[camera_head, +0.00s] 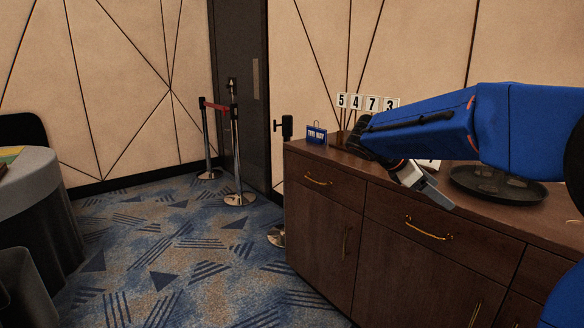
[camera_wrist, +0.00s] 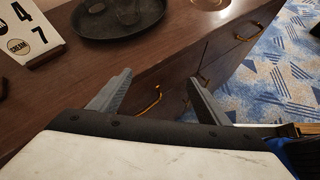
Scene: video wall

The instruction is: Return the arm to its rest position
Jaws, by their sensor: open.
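My blue arm reaches in from the right in the head view, over the dark wood sideboard (camera_head: 330,211). My gripper (camera_head: 440,200) hangs at the sideboard's front edge, pointing down to the right. In the wrist view my gripper (camera_wrist: 168,92) shows two grey fingers spread wide apart with nothing between them. Below and beyond the fingers is the sideboard front with brass handles (camera_wrist: 148,104). I cannot tell from these views how far the fingers are from the wood.
A dark round tray (camera_head: 497,186) stands on the sideboard near my arm. Number cards (camera_head: 368,101) and a small blue sign (camera_head: 316,134) stand further back. Rope posts (camera_head: 239,160) stand by the door. A round grey-clothed table (camera_head: 30,190) is at left; carpet between is clear.

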